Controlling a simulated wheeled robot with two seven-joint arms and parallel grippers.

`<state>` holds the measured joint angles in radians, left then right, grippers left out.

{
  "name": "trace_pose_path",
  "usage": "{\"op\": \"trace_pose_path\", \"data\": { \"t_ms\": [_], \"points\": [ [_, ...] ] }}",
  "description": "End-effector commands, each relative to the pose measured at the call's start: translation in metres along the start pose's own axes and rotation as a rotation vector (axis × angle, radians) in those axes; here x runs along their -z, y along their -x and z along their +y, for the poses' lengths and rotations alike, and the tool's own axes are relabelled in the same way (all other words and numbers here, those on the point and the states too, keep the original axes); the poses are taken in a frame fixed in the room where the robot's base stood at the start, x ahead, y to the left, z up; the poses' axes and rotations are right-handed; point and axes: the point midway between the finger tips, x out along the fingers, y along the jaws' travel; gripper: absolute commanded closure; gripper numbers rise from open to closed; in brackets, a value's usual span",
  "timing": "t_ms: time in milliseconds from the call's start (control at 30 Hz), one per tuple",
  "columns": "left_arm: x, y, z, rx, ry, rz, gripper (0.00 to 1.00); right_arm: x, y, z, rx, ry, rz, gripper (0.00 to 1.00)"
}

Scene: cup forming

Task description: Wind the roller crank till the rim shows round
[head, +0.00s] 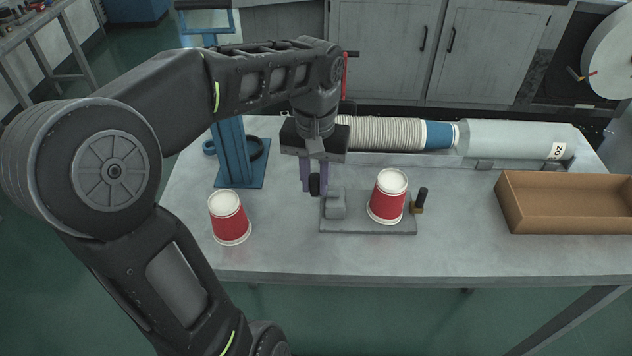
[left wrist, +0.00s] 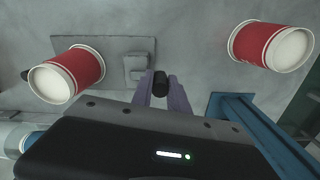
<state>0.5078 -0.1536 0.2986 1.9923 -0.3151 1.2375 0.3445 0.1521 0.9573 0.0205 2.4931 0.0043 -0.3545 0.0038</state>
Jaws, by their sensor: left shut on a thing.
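My left gripper (head: 314,185) reaches down with its purple fingers shut on the black crank knob (left wrist: 160,83). The knob stands beside a small grey roller block (head: 335,205) on a flat grey base plate (head: 360,226). A red and white cup (head: 387,200) stands upright on the plate, right of the block, narrower end up. A black-handled brass piece (head: 419,201) sits at the plate's right edge. A second red and white cup (head: 229,218) stands on the table left of the plate; both cups show in the left wrist view. I cannot tell how round the rim is. My right gripper is out of view.
A blue stand (head: 233,150) rises behind the left cup. A long white sleeve of stacked cups (head: 385,133) and a clear tube (head: 515,140) run along the table's back. An open cardboard box (head: 565,215) sits at right. The table front (head: 300,260) is clear.

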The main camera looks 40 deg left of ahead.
Motion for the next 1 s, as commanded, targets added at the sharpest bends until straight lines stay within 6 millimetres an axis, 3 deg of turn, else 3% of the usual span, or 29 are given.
{"op": "trace_pose_path", "data": {
  "t_ms": [1000],
  "points": [
    [0.036, 0.002, 0.012, 0.001, -0.966, 0.003, 1.00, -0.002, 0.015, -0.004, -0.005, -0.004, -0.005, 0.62]
  ]
}}
